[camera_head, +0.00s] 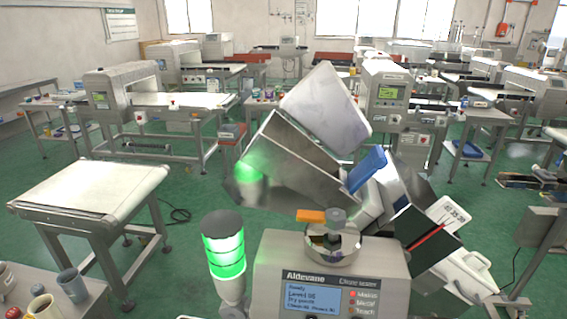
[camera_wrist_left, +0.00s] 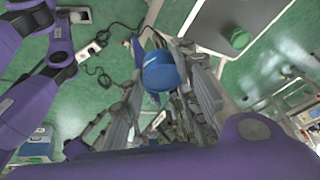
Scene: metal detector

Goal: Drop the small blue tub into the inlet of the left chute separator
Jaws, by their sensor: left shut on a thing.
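The small blue tub (camera_wrist_left: 160,72) shows in the left wrist view between the grey fingers of my left gripper (camera_wrist_left: 164,78). The gripper is shut on it. The floor shows far below the tub. Neither my left gripper nor this tub can be made out in the head view. A chute tester (camera_head: 330,283) stands at the front in the head view. Its round metal inlet (camera_head: 332,245) opens upward, with an orange piece (camera_head: 310,216) and a grey knob (camera_head: 336,215) at its far rim. My right gripper is not in view.
A light tower (camera_head: 223,245) glows green left of the tester. Tilted metal chutes (camera_head: 285,165) and a blue piece (camera_head: 366,168) rise behind it. A side table with mugs (camera_head: 72,285) is at lower left. A conveyor table (camera_head: 90,188) stands behind it.

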